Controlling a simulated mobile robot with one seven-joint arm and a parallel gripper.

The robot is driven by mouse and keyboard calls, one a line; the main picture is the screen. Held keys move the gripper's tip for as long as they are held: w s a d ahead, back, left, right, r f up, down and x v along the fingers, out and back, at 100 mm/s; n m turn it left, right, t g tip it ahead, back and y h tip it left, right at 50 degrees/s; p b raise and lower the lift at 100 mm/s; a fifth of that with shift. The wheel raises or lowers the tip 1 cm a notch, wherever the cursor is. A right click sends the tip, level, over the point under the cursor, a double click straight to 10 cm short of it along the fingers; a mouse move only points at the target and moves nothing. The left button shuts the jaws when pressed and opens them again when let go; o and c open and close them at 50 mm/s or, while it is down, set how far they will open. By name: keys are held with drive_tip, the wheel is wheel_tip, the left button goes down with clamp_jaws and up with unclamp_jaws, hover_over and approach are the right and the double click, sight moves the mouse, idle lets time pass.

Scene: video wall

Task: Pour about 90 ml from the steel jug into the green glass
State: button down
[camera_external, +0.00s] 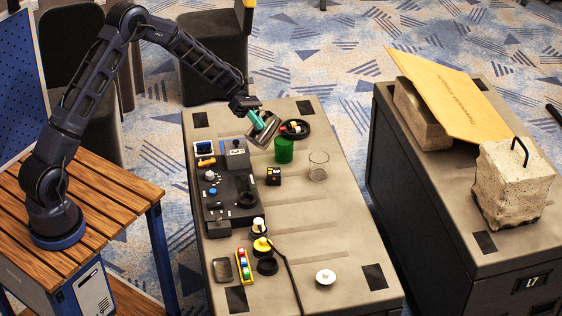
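The steel jug (265,130) is at the end of my arm, above the far part of the grey table. My gripper (256,119) is at the jug's upper left, with teal parts showing against it, and looks shut on it. The jug is tilted, its lower right side close to the green glass. The green glass (284,151) stands upright on the table just below and right of the jug. I cannot see whether any liquid is flowing, nor the level inside the glass.
A clear glass (318,167) stands right of the green glass. A dark ring-shaped item (297,128) lies behind it. A black control panel (228,190) fills the table's left side. A small black box (273,176) stands in front. The table's right front is mostly clear.

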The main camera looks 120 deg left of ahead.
sight(266, 122)
drive_tip(key=shift+a+r+h, duration=0.2)
drive_tip(key=shift+r+h, duration=0.1)
drive_tip(key=shift+r+n, duration=0.15)
drive_tip(key=shift+n, duration=0.15)
drive_tip(key=shift+w+a+n+h, duration=0.15)
drive_tip(key=shift+a+n+h, duration=0.25)
drive_tip(key=shift+a+n, duration=0.25)
drive_tip(key=shift+a+p, duration=0.3)
drive_tip(key=shift+p, duration=0.05)
drive_tip(key=shift+f, duration=0.25)
idle(0.4)
drive_tip(key=shift+w+a+f+n+h+p, duration=0.1)
drive_tip(key=shift+a+f+n+h+p, duration=0.1)
drive_tip(key=shift+a+n+h+p, duration=0.2)
drive_tip(key=shift+w+a+f+n, duration=0.1)
drive_tip(key=shift+a+f+n, duration=0.25)
drive_tip(key=shift+f, duration=0.25)
idle(1.1)
drive_tip(key=shift+r, duration=0.1)
